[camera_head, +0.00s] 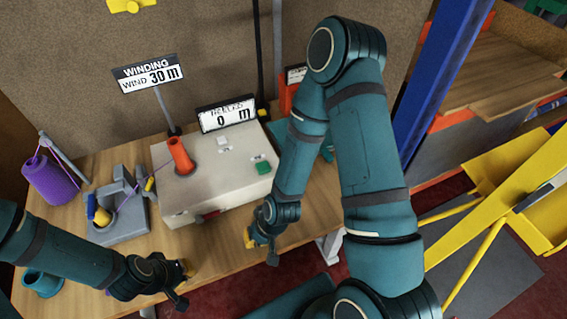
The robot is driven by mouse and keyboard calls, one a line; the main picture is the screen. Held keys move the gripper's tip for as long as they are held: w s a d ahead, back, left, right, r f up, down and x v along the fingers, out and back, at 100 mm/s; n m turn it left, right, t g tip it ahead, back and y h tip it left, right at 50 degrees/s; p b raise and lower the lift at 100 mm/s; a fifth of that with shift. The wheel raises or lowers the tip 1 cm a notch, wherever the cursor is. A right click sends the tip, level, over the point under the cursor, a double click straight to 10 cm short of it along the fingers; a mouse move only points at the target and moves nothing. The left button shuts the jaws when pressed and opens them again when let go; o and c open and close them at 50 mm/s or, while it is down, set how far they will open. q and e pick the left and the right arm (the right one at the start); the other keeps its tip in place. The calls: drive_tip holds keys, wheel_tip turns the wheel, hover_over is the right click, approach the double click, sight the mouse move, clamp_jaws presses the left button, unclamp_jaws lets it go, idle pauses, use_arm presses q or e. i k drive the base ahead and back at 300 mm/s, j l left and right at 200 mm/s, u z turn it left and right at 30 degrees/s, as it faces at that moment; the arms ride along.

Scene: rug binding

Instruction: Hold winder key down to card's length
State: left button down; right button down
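The winder is a pale box (214,185) on the wooden table, with a green key (263,167) and a pale key (222,141) on top. An orange-red cone (181,157) stands on its left part. The card (149,75) on a post reads "WINDING, WIND 30 m". The counter display (226,114) behind the winder reads 0 m. My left gripper (184,286) is open and empty in front of the winder, apart from it. My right gripper (260,249) is in front of the winder's right side, off the keys; its fingers look apart and empty.
A purple yarn cone (51,180) stands at the left, its thread running through a grey device (121,221) towards the orange-red cone. A teal cup (42,283) stands at the front left. A blue post (433,85) and yellow frame (488,212) are to the right.

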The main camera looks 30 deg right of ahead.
sight(262, 168)
drive_tip(key=z, duration=0.7)
